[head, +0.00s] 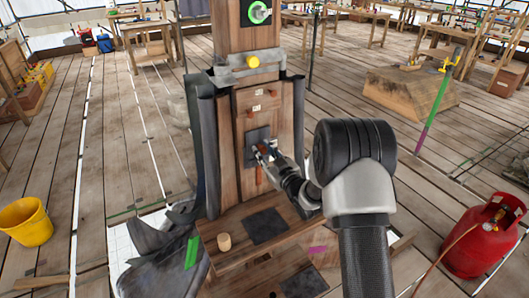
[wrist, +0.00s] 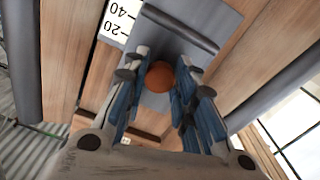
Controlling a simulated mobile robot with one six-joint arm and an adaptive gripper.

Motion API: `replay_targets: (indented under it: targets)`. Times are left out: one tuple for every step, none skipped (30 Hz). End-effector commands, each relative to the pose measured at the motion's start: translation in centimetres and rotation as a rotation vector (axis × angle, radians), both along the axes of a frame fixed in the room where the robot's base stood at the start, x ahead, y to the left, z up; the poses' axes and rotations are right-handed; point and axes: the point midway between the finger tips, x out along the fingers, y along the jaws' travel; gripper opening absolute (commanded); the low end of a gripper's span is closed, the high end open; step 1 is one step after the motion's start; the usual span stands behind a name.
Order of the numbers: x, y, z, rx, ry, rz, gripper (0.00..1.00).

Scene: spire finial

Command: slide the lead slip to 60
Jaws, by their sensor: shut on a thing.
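The lead slip (head: 252,136) is a dark grey plate on the front of the wooden spire post, in the middle of the head view. In the wrist view the grey plate (wrist: 218,20) has a raised bar (wrist: 178,28) across it. My gripper (head: 262,153) is at the plate. Its blue-padded fingers (wrist: 160,88) are closed around a round orange-brown knob (wrist: 160,74) that stands at the plate. A white scale (wrist: 118,20) beside it shows 20 and 40, upside down. The 60 mark is not visible, and the slip's reading cannot be told.
A wooden step below the post carries a dark square sheet (head: 265,226) and a small wooden cylinder (head: 224,242). Grey sheeting hangs beside the post. A yellow bucket (head: 26,222) stands left, a red gas cylinder (head: 483,238) right.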

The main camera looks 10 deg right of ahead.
Motion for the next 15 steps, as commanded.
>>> replay_targets:
  targets:
    - [-0.08,0.01,-0.19,-0.001,0.008,0.0,0.0]
    - [-0.08,0.01,-0.18,-0.001,0.008,0.0,0.0]
    - [-0.08,0.02,-0.17,-0.001,0.008,0.0,0.0]
    - [-0.08,0.02,-0.17,-0.001,0.008,0.0,0.0]
    - [-0.08,0.01,-0.15,-0.001,0.008,0.0,0.26]
    - [-0.08,0.01,-0.15,-0.001,0.008,0.0,0.29]
    - [-0.08,0.01,-0.13,0.0,0.008,0.0,0.31]
    - [-0.07,0.01,-0.12,0.0,0.008,0.0,0.33]
    - [-0.07,0.01,-0.09,0.0,0.006,-0.001,0.35]
    - [-0.05,0.0,-0.08,0.0,0.006,-0.001,0.37]
    - [-0.06,0.01,-0.06,-0.001,0.005,0.0,0.39]
    - [-0.04,0.01,-0.04,-0.001,0.005,0.0,0.42]
    - [-0.04,0.0,-0.02,0.0,0.004,0.0,0.44]
    - [-0.04,-0.01,-0.01,0.0,0.004,0.0,0.46]
    - [-0.03,0.0,0.01,0.0,0.004,0.0,0.46]
